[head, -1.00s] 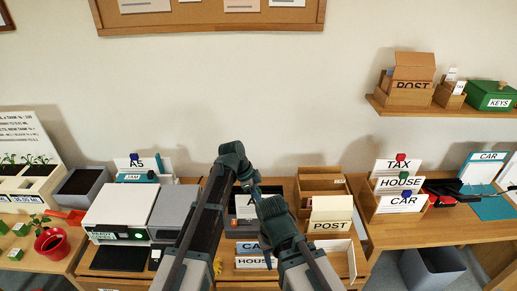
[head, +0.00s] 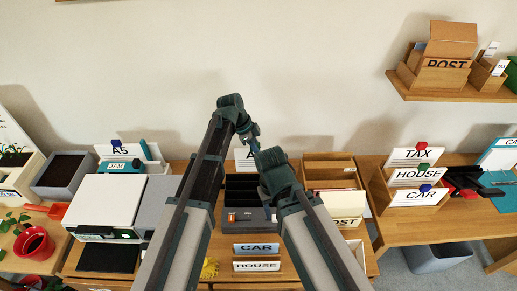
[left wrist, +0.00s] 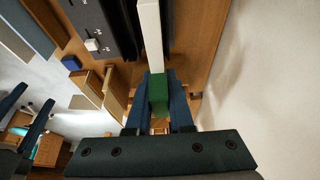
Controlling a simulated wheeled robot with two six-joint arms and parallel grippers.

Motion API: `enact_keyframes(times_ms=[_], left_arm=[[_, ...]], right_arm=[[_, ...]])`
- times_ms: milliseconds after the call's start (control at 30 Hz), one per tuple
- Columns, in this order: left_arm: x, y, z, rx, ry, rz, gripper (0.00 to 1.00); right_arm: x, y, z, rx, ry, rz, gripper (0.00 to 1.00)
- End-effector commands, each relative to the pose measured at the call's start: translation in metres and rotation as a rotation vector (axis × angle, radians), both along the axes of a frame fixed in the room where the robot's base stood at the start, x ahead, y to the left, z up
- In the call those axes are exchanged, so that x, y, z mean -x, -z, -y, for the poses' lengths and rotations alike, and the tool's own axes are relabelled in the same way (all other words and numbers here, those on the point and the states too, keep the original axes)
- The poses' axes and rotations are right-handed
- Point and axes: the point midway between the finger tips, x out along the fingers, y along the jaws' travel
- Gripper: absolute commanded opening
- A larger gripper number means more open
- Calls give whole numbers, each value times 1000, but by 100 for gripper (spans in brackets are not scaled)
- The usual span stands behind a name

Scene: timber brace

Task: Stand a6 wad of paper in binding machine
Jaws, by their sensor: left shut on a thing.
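My left gripper (left wrist: 158,100) is shut on a green block (left wrist: 158,92) at the end of a thin white slab (left wrist: 151,35), seen edge-on in the left wrist view. In the head view a white card marked "A" (head: 242,158), likely this wad, shows above a dark slotted unit (head: 240,188). My left gripper (head: 253,145) is partly hidden there by my arms. The slotted unit looks like the binding machine; whether the slab touches it I cannot tell. My right gripper (left wrist: 27,112) shows at the left wrist view's left edge, its fingers apart and empty.
A white machine (head: 108,200) stands left of the slotted unit. CAR (head: 256,248) and HOUSE (head: 256,266) labels lie in front. A wooden POST box (head: 330,172) stands close on the right, with TAX (head: 412,156) cards beyond. The wall is close behind.

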Motion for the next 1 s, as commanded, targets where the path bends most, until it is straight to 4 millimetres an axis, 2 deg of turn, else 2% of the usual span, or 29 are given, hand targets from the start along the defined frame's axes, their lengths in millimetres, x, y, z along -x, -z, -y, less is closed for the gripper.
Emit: enact_keyframes(times_ms=[267, 800, 1000], left_arm=[[0, 5, 0, 0, 0, 0, 0], [0, 48, 0, 0, 0, 0, 0], [0, 48, 0, 0, 0, 0, 0]], right_arm=[[0, 5, 0, 0, 0, 0, 50], [0, 48, 0, 0, 0, 0, 50], [0, 48, 0, 0, 0, 0, 50]])
